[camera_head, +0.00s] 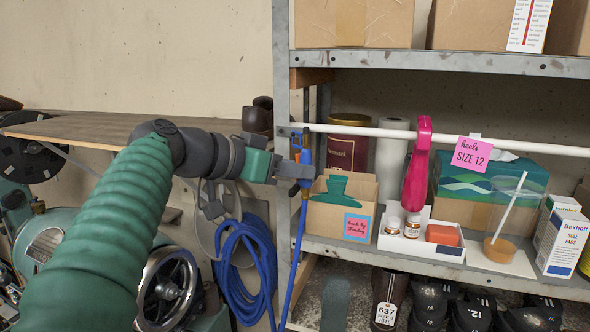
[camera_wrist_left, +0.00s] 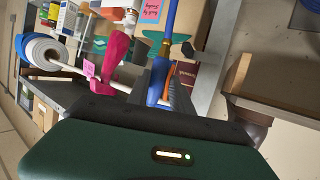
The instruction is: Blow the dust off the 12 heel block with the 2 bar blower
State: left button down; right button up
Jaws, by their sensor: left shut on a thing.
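My left gripper (camera_head: 304,172) is shut on a blue air blower (camera_head: 306,150) at the shelf's left upright. The blower also shows between the fingers in the left wrist view (camera_wrist_left: 158,82). A blue hose (camera_head: 296,250) runs from it downward. Black heel blocks with white numbers stand in the low row under the shelf at the lower right. One block (camera_head: 472,312) seems to read 12. Several others are partly cut off, and dust on them is too small to tell. My right gripper is not in view.
A white rail (camera_head: 350,130) crosses the shelf front, with a pink shaped piece (camera_head: 417,165) and a pink "heels SIZE 12" sign (camera_head: 472,154) on it. Boxes, a white tray (camera_head: 390,245) and a cup (camera_head: 500,245) fill the shelf. A coiled blue hose (camera_head: 240,260) hangs at left.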

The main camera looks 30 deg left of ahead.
pick_arm(q)
jog(key=c, duration=1.1)
grip_release()
jog(key=shift+a, duration=0.1)
jog(key=shift+o, duration=0.2)
